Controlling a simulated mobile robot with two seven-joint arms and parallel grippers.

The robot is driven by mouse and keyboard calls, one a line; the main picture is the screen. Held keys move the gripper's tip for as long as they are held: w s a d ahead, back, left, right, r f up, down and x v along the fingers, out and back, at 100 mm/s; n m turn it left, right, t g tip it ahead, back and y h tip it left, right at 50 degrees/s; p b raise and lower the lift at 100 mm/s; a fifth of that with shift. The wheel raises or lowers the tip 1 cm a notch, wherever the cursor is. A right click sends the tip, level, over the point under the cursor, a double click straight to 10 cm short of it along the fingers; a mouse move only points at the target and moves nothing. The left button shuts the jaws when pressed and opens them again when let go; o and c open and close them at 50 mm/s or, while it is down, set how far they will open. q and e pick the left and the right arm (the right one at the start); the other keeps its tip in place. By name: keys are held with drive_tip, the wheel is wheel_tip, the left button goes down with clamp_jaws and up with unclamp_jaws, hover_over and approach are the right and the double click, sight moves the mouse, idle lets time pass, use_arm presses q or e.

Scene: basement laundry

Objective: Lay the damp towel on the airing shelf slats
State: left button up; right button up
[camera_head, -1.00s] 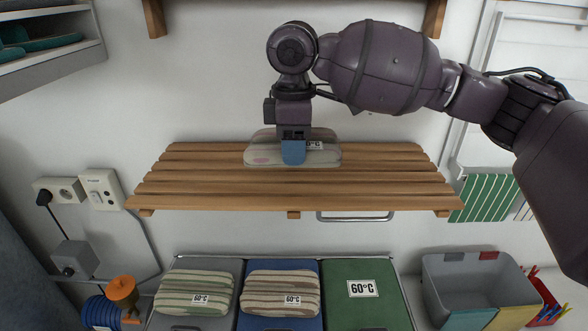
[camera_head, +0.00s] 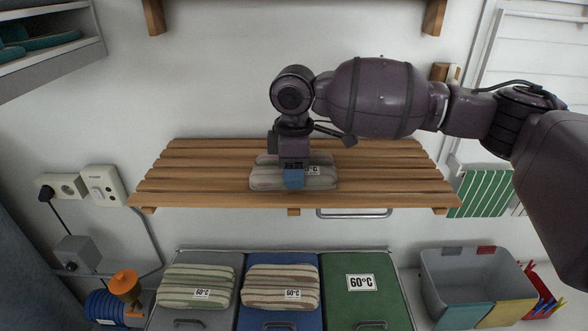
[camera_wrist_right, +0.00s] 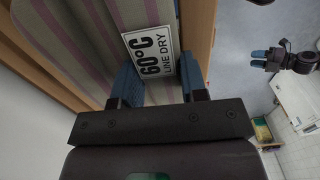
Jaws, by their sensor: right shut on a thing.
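The towel (camera_head: 321,183) is folded and striped in grey and pinkish tones, with a "60°C LINE DRY" label that shows in the right wrist view (camera_wrist_right: 152,53). My right gripper (camera_head: 293,180) points down and is shut on the towel, its blue fingers (camera_wrist_right: 160,88) at the label. The towel is over the front middle of the airing shelf (camera_head: 200,185), a rack of brown wooden slats. I cannot tell whether its underside touches the slats. My left gripper (camera_wrist_right: 262,59) shows small at the right of the wrist view; its opening is unclear.
The slats left and right of the towel are bare. Below stand grey, blue and green (camera_head: 363,305) lidded bins; striped folded towels (camera_head: 197,287) lie on the grey and blue ones. A grey basket (camera_head: 470,270) is at lower right. Sockets (camera_head: 100,185) are on the left wall.

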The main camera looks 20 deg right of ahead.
drive_tip(key=shift+f, duration=0.15)
drive_tip(key=o, duration=1.1)
drive_tip(key=shift+c, duration=0.2)
wheel_tip(320, 180, up, 7)
drive_tip(key=shift+f+b, duration=0.15)
drive_tip(key=shift+b, duration=0.2)
drive_tip(key=shift+r, duration=0.6)
